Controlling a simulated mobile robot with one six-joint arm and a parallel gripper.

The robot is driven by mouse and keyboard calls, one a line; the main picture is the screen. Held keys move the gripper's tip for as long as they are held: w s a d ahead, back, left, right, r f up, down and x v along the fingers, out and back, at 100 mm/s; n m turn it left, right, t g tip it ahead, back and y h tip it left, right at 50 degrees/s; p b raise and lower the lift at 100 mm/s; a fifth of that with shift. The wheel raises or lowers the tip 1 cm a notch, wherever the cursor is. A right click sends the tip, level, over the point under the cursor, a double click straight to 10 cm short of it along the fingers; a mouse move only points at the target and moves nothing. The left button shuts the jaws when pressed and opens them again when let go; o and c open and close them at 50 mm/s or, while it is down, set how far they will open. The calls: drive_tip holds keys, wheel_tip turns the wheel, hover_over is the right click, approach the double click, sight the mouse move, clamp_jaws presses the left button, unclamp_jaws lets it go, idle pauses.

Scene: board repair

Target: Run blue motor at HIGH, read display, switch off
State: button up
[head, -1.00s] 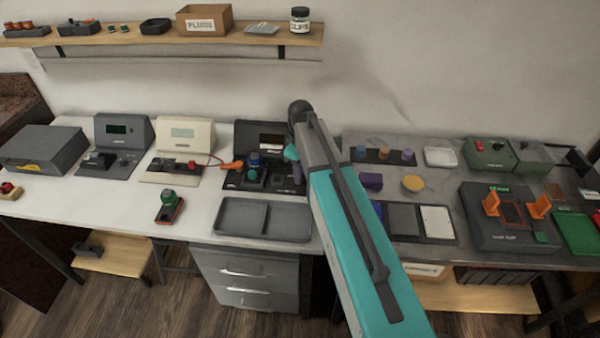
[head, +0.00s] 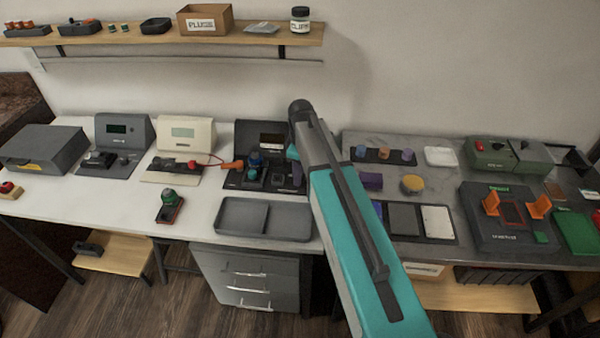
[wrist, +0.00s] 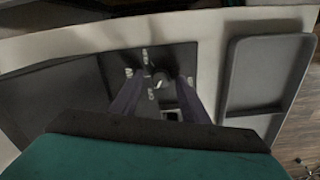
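The blue motor (head: 254,160) sits upright on the black test station (head: 235,181), left of my arm. The station's display (head: 271,141) is on its raised back panel and looks dark; I cannot read anything on it. In the wrist view, a small knob (wrist: 158,82) with white marks around it sits on the station's dark panel (wrist: 182,58). My gripper (wrist: 157,92) is open, with its two dark fingers apart on either side of the knob. I cannot tell whether they touch it. In the head view my arm hides most of the gripper and the knob.
A grey two-part tray (head: 262,236) lies in front of the station. A cream station (head: 198,133) with a red-and-orange lead stands to the left. Fixtures and pads crowd the grey bench at right.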

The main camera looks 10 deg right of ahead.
drive_tip(key=shift+r, duration=0.1)
wheel_tip(320, 180, up, 14)
drive_tip(key=b, duration=0.2)
drive_tip(key=shift+f, duration=0.2)
idle(0.7)
drive_tip(key=shift+s+f, duration=0.1)
idle(0.6)
